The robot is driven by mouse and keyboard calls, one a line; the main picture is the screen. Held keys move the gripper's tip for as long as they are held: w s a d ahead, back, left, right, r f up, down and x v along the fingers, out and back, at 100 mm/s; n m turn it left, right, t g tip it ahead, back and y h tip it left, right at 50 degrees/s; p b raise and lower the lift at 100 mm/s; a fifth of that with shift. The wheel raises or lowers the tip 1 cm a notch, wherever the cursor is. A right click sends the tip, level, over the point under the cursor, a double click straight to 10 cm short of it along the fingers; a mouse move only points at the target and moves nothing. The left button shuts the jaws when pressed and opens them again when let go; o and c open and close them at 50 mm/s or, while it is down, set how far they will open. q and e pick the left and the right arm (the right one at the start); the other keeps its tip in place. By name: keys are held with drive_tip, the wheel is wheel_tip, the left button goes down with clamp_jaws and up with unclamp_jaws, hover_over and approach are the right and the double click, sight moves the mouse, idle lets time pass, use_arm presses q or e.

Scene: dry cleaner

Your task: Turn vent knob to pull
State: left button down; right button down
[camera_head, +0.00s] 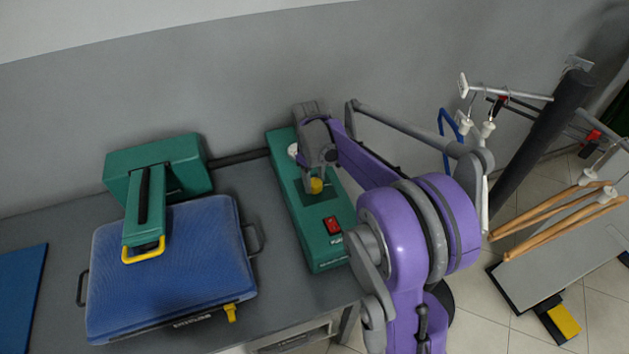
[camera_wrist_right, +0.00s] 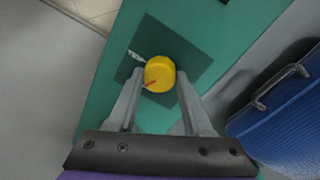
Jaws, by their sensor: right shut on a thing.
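The vent knob is a round yellow knob (camera_head: 316,186) on a long green control box (camera_head: 322,225). In the right wrist view the yellow knob (camera_wrist_right: 160,73) sits on a dark green square plate (camera_wrist_right: 183,55), with a red pointer line toward its lower left. A small white label (camera_wrist_right: 136,56) lies beside it on the plate. My right gripper (camera_wrist_right: 160,84) has its two grey fingers on either side of the knob, shut on it. In the head view my right gripper (camera_head: 314,182) comes down from above and partly hides the knob. My left gripper is not in view.
A red switch (camera_head: 332,225) sits nearer on the green box. To the left stands a blue padded press (camera_head: 175,275) with a green arm and yellow handle. A hanger rack (camera_head: 540,130) and an ironing board stand at the right. Grey wall lies behind.

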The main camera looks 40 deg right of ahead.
drive_tip(key=m+b, duration=0.1)
drive_tip(key=m, duration=0.5)
drive_tip(key=shift+m, duration=0.3)
drive_tip(key=m, duration=0.5)
drive_tip(key=shift+d, duration=0.1)
drive_tip(key=shift+m, duration=0.3)
drive_tip(key=shift+c, duration=1.6)
unclamp_jaws()
wheel_tip(320, 180, up, 11)
drive_tip(key=shift+w+a, duration=0.2)
drive_tip(key=shift+w, duration=0.1)
drive_tip(key=shift+f, duration=0.1)
